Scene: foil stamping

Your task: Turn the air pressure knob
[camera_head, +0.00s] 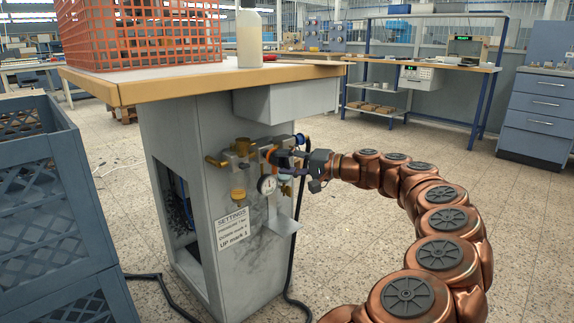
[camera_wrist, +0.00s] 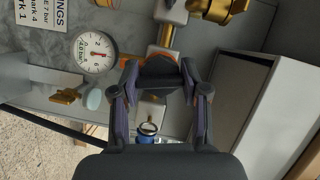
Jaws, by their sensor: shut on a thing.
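The air pressure knob (camera_wrist: 159,76) is dark with an orange edge and sits on the metal valve fittings, in the middle of the wrist view. My gripper (camera_wrist: 159,70) has its two fingers on either side of the knob and is shut on it. In the head view my gripper (camera_head: 283,160) reaches the valve assembly from the right, and its fingers mostly hide the knob. A round white pressure gauge (camera_head: 266,185) sits just below; it also shows in the wrist view (camera_wrist: 95,52). A settings label (camera_head: 233,228) is on the grey cabinet (camera_head: 185,130).
Brass fittings (camera_head: 242,147) and a dark hose (camera_head: 293,245) are close to my gripper. The tabletop (camera_head: 190,78) overhangs above, bearing an orange crate (camera_head: 140,35) and a bottle (camera_head: 249,38). Blue-grey crates (camera_head: 45,200) stand at left. Open floor lies to the right.

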